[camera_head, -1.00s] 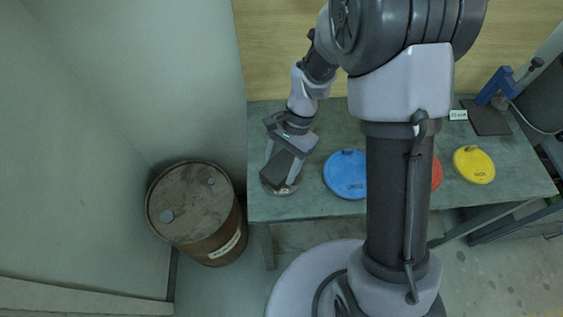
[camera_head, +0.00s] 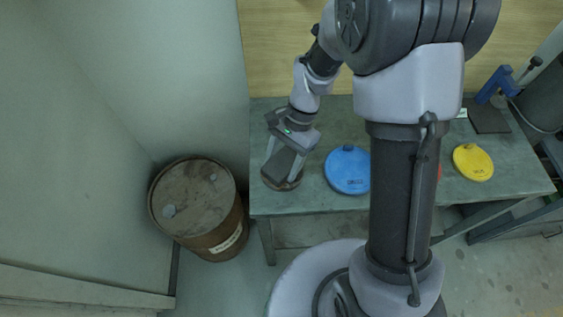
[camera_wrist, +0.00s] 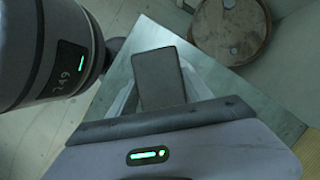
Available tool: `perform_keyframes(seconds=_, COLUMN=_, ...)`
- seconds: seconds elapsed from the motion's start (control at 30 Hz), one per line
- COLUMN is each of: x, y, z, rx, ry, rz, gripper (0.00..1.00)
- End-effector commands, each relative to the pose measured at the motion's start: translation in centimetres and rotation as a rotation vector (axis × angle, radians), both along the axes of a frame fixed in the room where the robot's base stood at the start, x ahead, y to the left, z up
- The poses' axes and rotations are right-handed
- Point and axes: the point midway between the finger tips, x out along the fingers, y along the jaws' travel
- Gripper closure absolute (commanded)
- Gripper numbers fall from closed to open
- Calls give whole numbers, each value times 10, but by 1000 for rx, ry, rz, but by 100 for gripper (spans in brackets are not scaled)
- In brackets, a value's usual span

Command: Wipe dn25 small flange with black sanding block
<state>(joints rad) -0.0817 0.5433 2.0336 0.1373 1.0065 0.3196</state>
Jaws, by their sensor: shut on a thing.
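My gripper (camera_head: 281,166) is shut on the black sanding block (camera_head: 278,163), with a pale finger on each side of it. The block is a dark, flat rectangle and also shows in the wrist view (camera_wrist: 159,77). It is over a round, brownish flange (camera_head: 290,186) at the table's front left corner. The block and gripper hide most of this flange, and I cannot tell whether the block touches it. The flange's label is not visible. The wrist view does not show the flange clearly.
A blue disc (camera_head: 347,171) lies to the right on the green table (camera_head: 310,208). A yellow disc (camera_head: 472,162) is farther right. My arm mostly hides a red disc between them. A rusty drum (camera_head: 198,209) stands left of the table.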

Motion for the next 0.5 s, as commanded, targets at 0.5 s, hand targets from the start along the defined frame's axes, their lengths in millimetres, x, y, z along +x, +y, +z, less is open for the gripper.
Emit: perform_keyframes(seconds=0.5, x=5, y=-3, z=52, rx=0, ry=-3, rz=0, gripper=80)
